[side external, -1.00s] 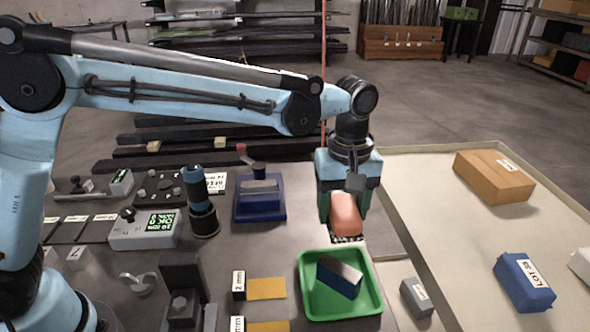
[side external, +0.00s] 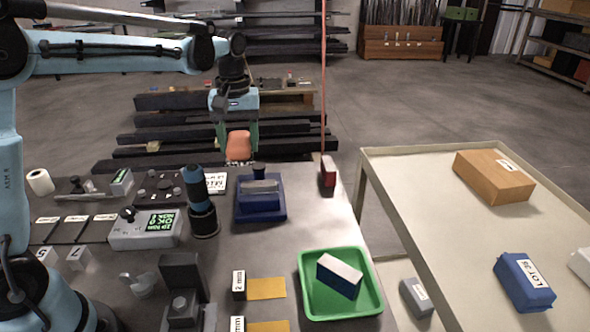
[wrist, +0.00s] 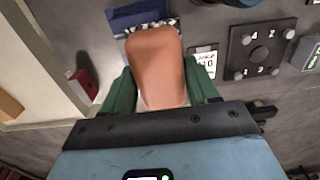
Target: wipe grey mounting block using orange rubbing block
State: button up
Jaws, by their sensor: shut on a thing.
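My gripper (side external: 238,128) is shut on the orange rubbing block (side external: 238,146) and holds it up near the far edge of the bench. In the wrist view the orange block (wrist: 155,62) sits between the two green fingers. A blue fixture (side external: 262,213) with a grey block (side external: 262,187) on it stands on the bench, in front of and a little right of the orange block. It is partly hidden behind the orange block in the wrist view. A dark grey stepped block (side external: 181,300) is at the near edge. I cannot tell which grey piece is the mounting block.
A green tray (side external: 312,312) holds a blue and white block (side external: 340,275). A dark blue cylinder (side external: 200,205) stands left of the fixture. A red block (side external: 328,173) is by the bench's right edge. A beige table (side external: 430,200) is to the right.

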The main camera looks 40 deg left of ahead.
aim_at(243, 183)
jog(key=shift+f, duration=3.7)
jog(key=shift+w+d+f, duration=0.2)
jog(key=shift+f, duration=0.05)
jog(key=shift+c, duration=0.5)
jog(key=shift+w+d, duration=2.25)
jog(key=shift+s+a, duration=2.5)
jog(key=shift+d+r, duration=0.1)
jog(key=shift+r, duration=3.95)
jog(key=shift+w, duration=0.1)
